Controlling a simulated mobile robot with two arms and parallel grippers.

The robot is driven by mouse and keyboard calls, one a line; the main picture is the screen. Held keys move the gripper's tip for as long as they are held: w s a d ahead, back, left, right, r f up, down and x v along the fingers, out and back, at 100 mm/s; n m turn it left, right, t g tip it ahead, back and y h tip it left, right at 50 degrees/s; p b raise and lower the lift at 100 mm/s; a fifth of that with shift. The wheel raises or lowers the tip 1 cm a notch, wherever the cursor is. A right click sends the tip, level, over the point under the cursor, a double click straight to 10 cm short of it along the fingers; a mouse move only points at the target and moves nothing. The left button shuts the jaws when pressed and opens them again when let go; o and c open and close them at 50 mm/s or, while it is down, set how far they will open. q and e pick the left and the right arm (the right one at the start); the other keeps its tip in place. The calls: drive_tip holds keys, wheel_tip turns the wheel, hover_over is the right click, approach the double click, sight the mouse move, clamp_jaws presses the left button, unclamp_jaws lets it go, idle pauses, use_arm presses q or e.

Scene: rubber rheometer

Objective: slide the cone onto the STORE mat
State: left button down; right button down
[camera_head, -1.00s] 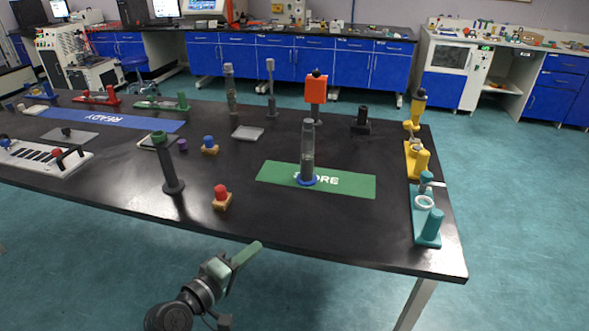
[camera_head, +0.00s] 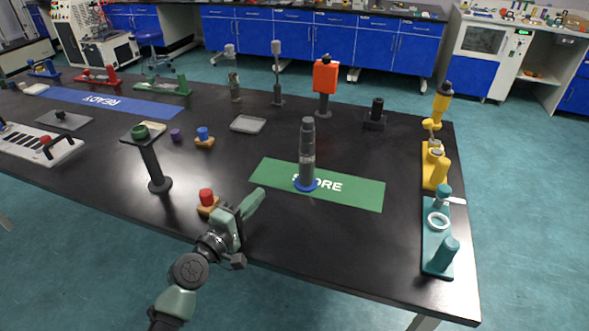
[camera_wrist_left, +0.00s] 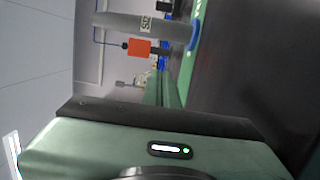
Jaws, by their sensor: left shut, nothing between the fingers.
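The green STORE mat (camera_head: 350,194) lies on the black table. A tall grey tapering piece with a blue foot ring (camera_head: 307,160), which I take to be the cone, stands upright on the mat's left-middle part and covers the first letters. My left gripper (camera_head: 255,202) is shut and empty over the table's front part, left of the mat's near edge and apart from the cone. In the left wrist view the cone (camera_wrist_left: 140,24) appears sideways, with a label, beyond my green fingers (camera_wrist_left: 165,92). My right gripper is not in view.
A red-topped button block (camera_head: 207,200) sits just left of my left gripper. A dark stand with a green ring (camera_head: 152,165) is further left. Yellow (camera_head: 437,165) and teal (camera_head: 438,240) fixtures line the right edge. An orange-headed stand (camera_head: 325,80) is behind the mat.

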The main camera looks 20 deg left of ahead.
use_arm(q)
approach(304, 171)
drive_tip(key=w+a, duration=0.4)
drive_tip(key=shift+w+a, duration=0.25)
drive_tip(key=shift+w, duration=0.05)
drive_tip(key=w+d, duration=0.2)
drive_tip(key=shift+w+d, duration=0.2)
drive_tip(key=shift+d, duration=0.1)
drive_tip(key=shift+w+d, duration=0.3)
drive_tip(key=shift+d, duration=0.15)
drive_tip(key=shift+w+d, duration=0.5)
drive_tip(key=shift+d, duration=0.35)
drive_tip(key=shift+w+d, duration=0.55)
drive_tip(key=shift+d, duration=0.3)
drive_tip(key=shift+a, duration=0.15)
